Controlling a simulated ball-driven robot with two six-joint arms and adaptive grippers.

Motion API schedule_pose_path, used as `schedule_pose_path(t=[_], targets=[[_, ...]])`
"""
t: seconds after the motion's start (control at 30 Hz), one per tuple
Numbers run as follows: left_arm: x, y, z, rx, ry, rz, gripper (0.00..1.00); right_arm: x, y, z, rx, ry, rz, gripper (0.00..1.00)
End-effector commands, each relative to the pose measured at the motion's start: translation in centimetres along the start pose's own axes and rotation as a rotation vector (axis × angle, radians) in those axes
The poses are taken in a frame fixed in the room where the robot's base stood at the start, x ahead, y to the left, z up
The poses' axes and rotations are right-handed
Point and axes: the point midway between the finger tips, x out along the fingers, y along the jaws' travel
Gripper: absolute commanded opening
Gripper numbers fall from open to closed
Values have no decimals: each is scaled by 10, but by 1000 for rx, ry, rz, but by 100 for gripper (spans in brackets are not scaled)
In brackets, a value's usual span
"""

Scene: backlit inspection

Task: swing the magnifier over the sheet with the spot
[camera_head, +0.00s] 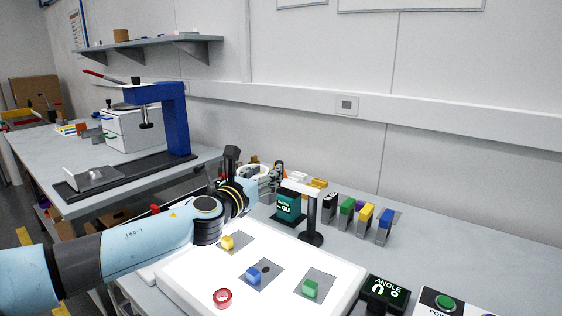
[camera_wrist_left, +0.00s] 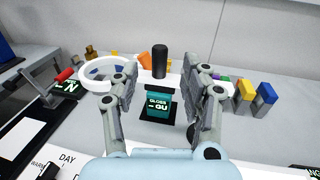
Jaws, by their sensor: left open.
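The magnifier has a white ring (camera_wrist_left: 107,72) on a white arm (camera_head: 301,188) that sticks out from a black post (camera_head: 312,225). An upright black knob (camera_wrist_left: 160,62) stands on the arm. The ring lies left of the post, behind the lit panel, partly hidden by my left arm. My left gripper (camera_head: 279,172) is open; in the left wrist view (camera_wrist_left: 156,85) the knob shows between its fingers, apart from both. The middle grey sheet (camera_head: 272,279) bears a dark spot (camera_head: 265,269) and a blue block (camera_head: 253,274). My right gripper is out of view.
The lit panel (camera_head: 190,279) also carries sheets with a yellow block (camera_head: 227,242) and a green block (camera_head: 310,288), and a red ring (camera_head: 222,298). A teal gloss box (camera_head: 289,206) stands behind. A black angle display (camera_head: 385,293) is at right; several coloured blocks stand along the back.

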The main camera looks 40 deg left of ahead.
Motion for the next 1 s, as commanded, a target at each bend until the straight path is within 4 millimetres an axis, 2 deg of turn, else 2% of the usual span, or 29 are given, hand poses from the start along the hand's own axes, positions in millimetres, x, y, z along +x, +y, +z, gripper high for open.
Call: schedule_pose_path(t=[0.1, 0.2, 0.4, 0.77, 0.83, 1.0], targets=[[26, 0, 1, -5, -2, 4, 46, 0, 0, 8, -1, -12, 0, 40], [46, 0, 1, -4, -3, 3, 46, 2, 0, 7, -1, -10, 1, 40], [73, 0, 0, -5, -1, 2, 46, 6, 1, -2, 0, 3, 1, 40], [81, 0, 0, -5, 0, 2, 46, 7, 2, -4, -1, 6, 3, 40], [80, 0, 0, -5, 0, 2, 41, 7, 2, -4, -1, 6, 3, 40], [80, 0, 0, -6, 0, 2, 18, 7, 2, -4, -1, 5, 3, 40]])
